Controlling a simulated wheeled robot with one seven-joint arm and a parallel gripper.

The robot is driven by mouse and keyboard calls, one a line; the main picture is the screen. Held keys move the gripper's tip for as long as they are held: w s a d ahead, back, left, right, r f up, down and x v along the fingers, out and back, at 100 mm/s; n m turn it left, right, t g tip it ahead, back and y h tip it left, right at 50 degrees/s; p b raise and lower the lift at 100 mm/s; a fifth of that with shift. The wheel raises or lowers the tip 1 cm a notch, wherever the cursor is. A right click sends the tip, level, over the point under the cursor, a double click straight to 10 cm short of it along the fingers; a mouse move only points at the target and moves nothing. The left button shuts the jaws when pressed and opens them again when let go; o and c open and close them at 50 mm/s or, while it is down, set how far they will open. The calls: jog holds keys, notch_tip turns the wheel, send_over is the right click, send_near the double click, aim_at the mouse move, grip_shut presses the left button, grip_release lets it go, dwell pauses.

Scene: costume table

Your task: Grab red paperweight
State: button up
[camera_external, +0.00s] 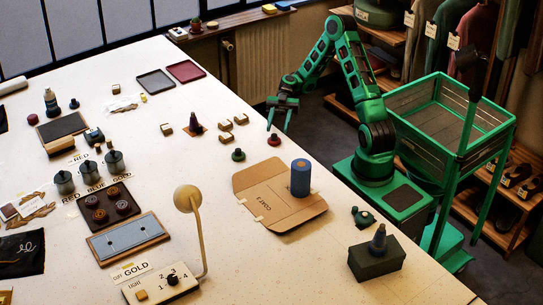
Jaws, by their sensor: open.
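A small red paperweight with a knob on top (274,140) stands on the white table near its right edge. A similar green one (238,155) stands to its left and a little nearer the camera. My gripper (279,128) points down with its two fingers apart and empty. In the picture it hangs just above the red paperweight, and its fingertips appear close to the knob. Its exact height and whether it touches the knob cannot be told from this one view.
An unfolded cardboard piece (262,206) with a blue cylinder (300,178) lies nearer the camera. Several small pale blocks (241,119) and a dark cone (196,124) are to the left. A gooseneck lamp (187,199) rises in the foreground. Bare tabletop surrounds the paperweights.

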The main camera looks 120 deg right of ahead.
aim_at(273, 138)
jog(key=x, duration=1)
jog(key=shift+w+r, duration=0.2)
jog(key=shift+d, duration=0.1)
jog(key=shift+c, duration=0.2)
grip_shut()
